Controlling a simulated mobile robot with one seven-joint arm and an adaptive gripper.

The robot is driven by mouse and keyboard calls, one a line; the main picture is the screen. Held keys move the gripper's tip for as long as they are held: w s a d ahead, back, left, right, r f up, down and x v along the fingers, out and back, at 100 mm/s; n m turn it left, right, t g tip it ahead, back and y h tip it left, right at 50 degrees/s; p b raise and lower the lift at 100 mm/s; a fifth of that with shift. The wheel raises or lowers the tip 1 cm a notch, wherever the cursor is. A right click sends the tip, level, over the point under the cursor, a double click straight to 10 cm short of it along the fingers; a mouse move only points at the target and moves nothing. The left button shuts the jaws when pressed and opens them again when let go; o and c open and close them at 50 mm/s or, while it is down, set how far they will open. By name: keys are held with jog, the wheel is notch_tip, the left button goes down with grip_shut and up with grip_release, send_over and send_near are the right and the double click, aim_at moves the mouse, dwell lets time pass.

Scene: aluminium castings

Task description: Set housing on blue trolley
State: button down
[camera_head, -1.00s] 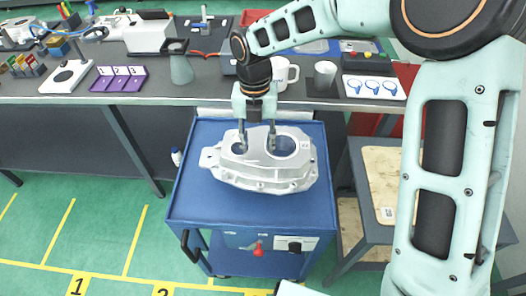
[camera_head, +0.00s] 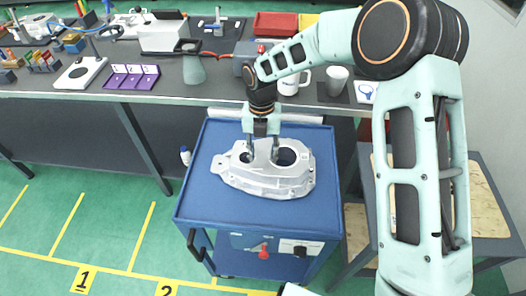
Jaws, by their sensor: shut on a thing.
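The housing (camera_head: 268,180) is a silver aluminium casting with a wide flange and round openings in its top. It appears to rest on the top of the blue trolley (camera_head: 210,207), near the middle; I cannot tell whether a small gap is left under it. My gripper (camera_head: 262,155) points down from above and is shut on the housing at the wall between the openings. The fingertips are partly hidden inside the openings.
Behind the trolley stands a long dark workbench (camera_head: 120,97) with a purple tray (camera_head: 131,76), a grey-green beaker (camera_head: 193,70) and a white mug (camera_head: 291,84). A wooden-topped stand (camera_head: 490,205) is at the right. Bare trolley surface surrounds the housing.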

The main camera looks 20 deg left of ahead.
aim_at(263, 153)
jog(key=shift+r, duration=0.1)
jog(key=c, duration=1.3)
grip_release()
jog(key=r, duration=0.8)
jog(key=w+r, duration=0.1)
jog(key=r, duration=0.3)
jog(key=shift+a, duration=0.35)
jog(key=shift+d, duration=0.1)
